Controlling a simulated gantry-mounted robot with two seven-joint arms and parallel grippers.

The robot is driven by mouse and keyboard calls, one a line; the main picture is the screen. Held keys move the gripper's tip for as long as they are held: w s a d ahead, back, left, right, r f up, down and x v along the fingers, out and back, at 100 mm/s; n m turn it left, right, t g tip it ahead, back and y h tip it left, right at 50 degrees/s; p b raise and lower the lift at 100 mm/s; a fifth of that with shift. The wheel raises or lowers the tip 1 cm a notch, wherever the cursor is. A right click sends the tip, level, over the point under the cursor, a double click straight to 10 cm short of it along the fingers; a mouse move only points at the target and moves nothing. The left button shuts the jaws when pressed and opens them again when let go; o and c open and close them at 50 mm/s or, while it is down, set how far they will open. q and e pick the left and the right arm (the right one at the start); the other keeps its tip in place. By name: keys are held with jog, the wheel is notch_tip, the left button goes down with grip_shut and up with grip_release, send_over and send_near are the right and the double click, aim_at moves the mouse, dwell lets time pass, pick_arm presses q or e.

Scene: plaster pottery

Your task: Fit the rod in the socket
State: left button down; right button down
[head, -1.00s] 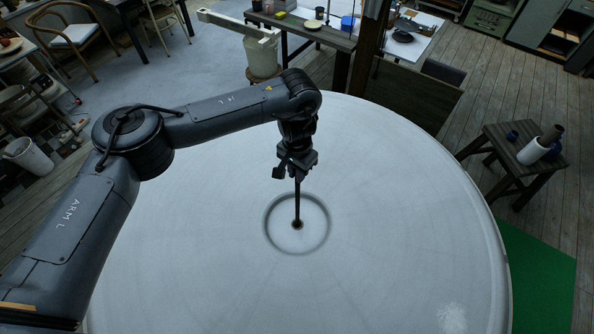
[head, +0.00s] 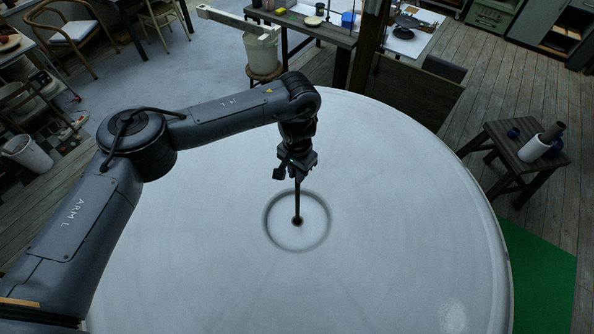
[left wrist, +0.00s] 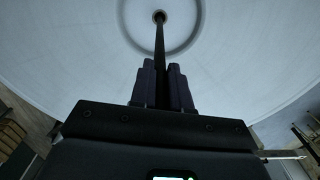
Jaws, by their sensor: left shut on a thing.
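My left gripper (head: 297,170) is shut on a thin dark rod (head: 298,201) and holds it close to upright above the middle of the large round pale table. The rod's lower end is at the small dark socket (head: 297,221) in the centre of a ring groove. In the left wrist view the rod (left wrist: 160,45) runs from between the gripper fingers (left wrist: 162,80) to the socket (left wrist: 159,16). I cannot tell how deep the tip sits. My right gripper is not in view.
The round table (head: 400,200) is bare around the ring groove. A wooden stool (head: 515,150) with a white cylinder on it stands to the right. A workbench (head: 310,25) and a white bucket (head: 262,48) are behind the table.

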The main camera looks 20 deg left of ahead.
pick_arm(q)
jog(key=shift+f+b, duration=1.25)
jog(key=shift+f, duration=1.7)
jog(key=shift+f+b, duration=0.3)
jog(key=shift+f, duration=0.45)
jog(key=c, duration=1)
grip_release()
notch_tip(320, 180, up, 11)
send_over(297, 186)
jog(key=shift+w+a+f, duration=0.1)
jog(key=shift+w, duration=0.2)
